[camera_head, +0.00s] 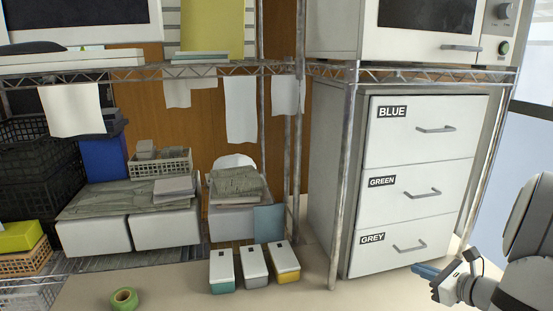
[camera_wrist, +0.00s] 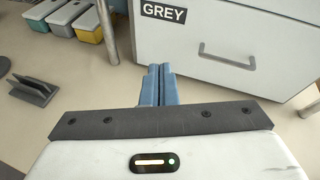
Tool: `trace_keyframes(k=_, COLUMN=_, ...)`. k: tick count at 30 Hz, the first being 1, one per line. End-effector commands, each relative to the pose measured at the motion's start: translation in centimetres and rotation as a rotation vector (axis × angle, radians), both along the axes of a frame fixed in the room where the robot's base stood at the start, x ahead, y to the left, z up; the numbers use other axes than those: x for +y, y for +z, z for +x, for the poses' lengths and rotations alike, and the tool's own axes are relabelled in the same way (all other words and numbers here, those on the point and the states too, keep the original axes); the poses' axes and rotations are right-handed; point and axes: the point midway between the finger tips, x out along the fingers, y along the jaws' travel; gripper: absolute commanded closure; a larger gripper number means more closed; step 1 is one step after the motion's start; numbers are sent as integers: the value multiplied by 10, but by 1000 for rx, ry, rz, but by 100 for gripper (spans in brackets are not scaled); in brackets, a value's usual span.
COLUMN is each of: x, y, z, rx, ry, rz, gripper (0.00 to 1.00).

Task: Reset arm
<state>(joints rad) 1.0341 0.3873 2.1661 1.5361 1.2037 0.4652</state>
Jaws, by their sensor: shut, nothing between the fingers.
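My gripper (camera_head: 428,270) is at the lower right of the head view, in front of the drawer cabinet and near its bottom drawer. In the wrist view its blue fingers (camera_wrist: 156,84) are pressed together with nothing between them. The grey drawer (camera_head: 400,247) is closed, and its handle (camera_wrist: 227,56) stands to the right of the fingers in the wrist view, apart from them. Part of my arm shows at the right edge of the head view.
The blue drawer (camera_head: 420,131) and green drawer (camera_head: 417,192) are closed. Three lidded boxes (camera_head: 254,266) stand left of the cabinet. A green tape roll (camera_head: 124,299) lies at the lower left. A dark grey slotted piece (camera_wrist: 33,90) lies on the surface. Metal shelf posts (camera_head: 345,170) flank the cabinet.

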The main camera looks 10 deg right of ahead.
Motion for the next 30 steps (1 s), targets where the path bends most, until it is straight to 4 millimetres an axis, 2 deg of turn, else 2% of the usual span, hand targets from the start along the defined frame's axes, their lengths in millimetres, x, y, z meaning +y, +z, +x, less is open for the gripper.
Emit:
trace_keyframes(k=1, x=41, y=20, z=7, rx=19, ry=130, rz=-84, gripper=100)
trace_keyframes(k=4, x=117, y=39, z=2, rx=59, ry=407, rz=-274, gripper=100)
trace_keyframes(k=6, x=162, y=49, z=-10, rx=74, ry=598, rz=-415, gripper=100)
trace_keyframes(k=9, x=215, y=62, z=-35, rx=76, ry=866, rz=-628, gripper=100)
trace_keyframes(k=12, x=254, y=73, z=-65, rx=55, ry=1125, rz=-851, gripper=100)
trace_keyframes(k=16, x=283, y=89, z=-104, rx=-4, ry=1442, rz=-1157, gripper=100)
trace_keyframes(k=21, x=296, y=110, z=-139, rx=-114, ry=1777, rz=-1539, gripper=100)
trace_keyframes(k=25, x=296, y=122, z=-151, rx=-184, ry=1926, rz=-1745, gripper=100)
trace_keyframes(k=30, x=296, y=128, z=-155, rx=-226, ry=2004, rz=-1860, gripper=100)
